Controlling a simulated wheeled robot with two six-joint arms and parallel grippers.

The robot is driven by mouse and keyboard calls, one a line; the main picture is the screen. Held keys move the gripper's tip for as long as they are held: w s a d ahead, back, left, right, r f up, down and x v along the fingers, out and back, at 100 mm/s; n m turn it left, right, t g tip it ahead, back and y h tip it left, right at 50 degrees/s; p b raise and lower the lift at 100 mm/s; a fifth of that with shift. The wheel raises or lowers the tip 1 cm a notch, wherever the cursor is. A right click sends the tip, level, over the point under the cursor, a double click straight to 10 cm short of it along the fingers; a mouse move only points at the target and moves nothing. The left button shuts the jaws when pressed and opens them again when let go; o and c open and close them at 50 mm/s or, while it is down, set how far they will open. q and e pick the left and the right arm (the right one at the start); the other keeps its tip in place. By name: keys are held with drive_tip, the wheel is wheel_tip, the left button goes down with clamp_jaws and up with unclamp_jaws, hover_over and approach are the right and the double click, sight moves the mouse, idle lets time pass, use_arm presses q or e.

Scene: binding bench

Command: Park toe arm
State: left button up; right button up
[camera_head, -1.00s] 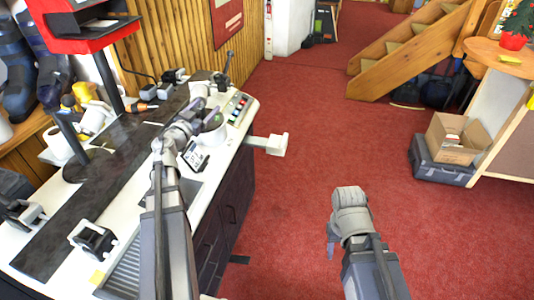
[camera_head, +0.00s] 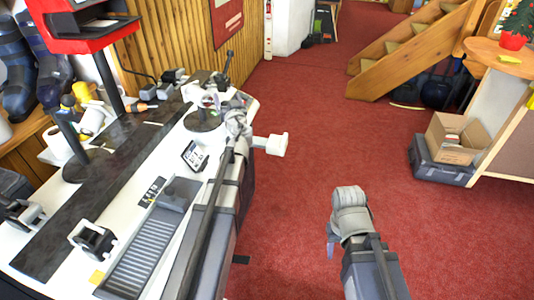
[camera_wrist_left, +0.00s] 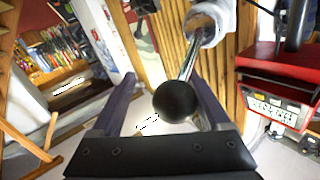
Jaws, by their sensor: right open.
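In the left wrist view, a black ball knob (camera_wrist_left: 175,101) sits on the end of a shiny metal rod (camera_wrist_left: 190,58), which runs up to a white collar. My left gripper is open, its two fingers on either side of the knob with gaps showing. In the head view my left gripper (camera_head: 226,106) is over the far right end of the bench, beside a dark round disc (camera_head: 203,121). A dark upright lever (camera_head: 228,64) stands just beyond it; I cannot tell whether it carries that knob. My right gripper (camera_head: 332,243) is open and empty over the red floor.
The white bench (camera_head: 135,217) holds a grey ribbed tray (camera_head: 145,240), a small display (camera_head: 194,155) and black clamps. A white arm (camera_head: 270,144) juts from its right side. A red machine (camera_head: 80,38) stands at the left.

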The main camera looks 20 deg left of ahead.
use_arm(q)
drive_tip(key=w+n+g+y, duration=0.5)
drive_tip(key=w, duration=0.2)
drive_tip(key=s+d+f+m+g+h+p, duration=0.2)
drive_tip(key=s+d+f+h+p, duration=0.1)
drive_tip(key=s+d, duration=0.6)
drive_tip(key=s+d+f+m+g+h+p, duration=0.3)
drive_tip(key=s+d+f+h, duration=0.1)
drive_tip(key=s+d, duration=0.5)
drive_tip(key=shift+s+d+f+m+g, duration=0.35)
drive_tip(key=shift+s+f, duration=0.45)
drive_tip(key=shift+s, duration=0.4)
